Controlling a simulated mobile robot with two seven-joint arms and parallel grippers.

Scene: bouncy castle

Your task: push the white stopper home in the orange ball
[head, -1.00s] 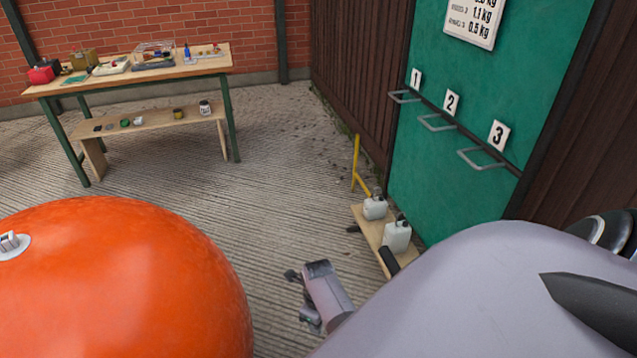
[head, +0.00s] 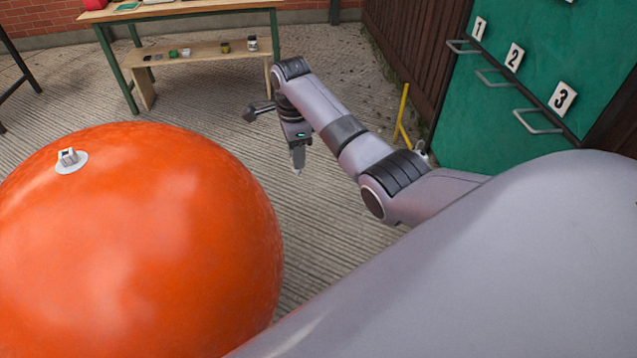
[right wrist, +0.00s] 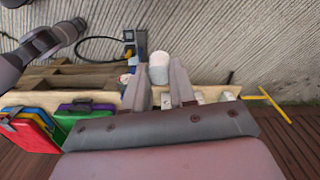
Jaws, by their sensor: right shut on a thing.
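The big orange ball (head: 150,250) fills the lower left of the head view. On its top sits a round white valve patch (head: 72,161) with a small raised pale block at its middle; its opening is too small to make out. My right gripper (head: 298,166) points down over the paving, to the right of the ball and apart from it. In the right wrist view its two fingers (right wrist: 158,84) close on a white rounded cylinder, seemingly the white stopper (right wrist: 158,68), which sticks out past the fingertips. My left gripper is not in view.
A workbench (head: 180,14) with a lower shelf stands at the back. A green board (head: 545,70) with numbered hooks is at the right. The right wrist view shows a wooden pallet (right wrist: 75,80) and coloured cases (right wrist: 35,128). Paving between ball and bench is clear.

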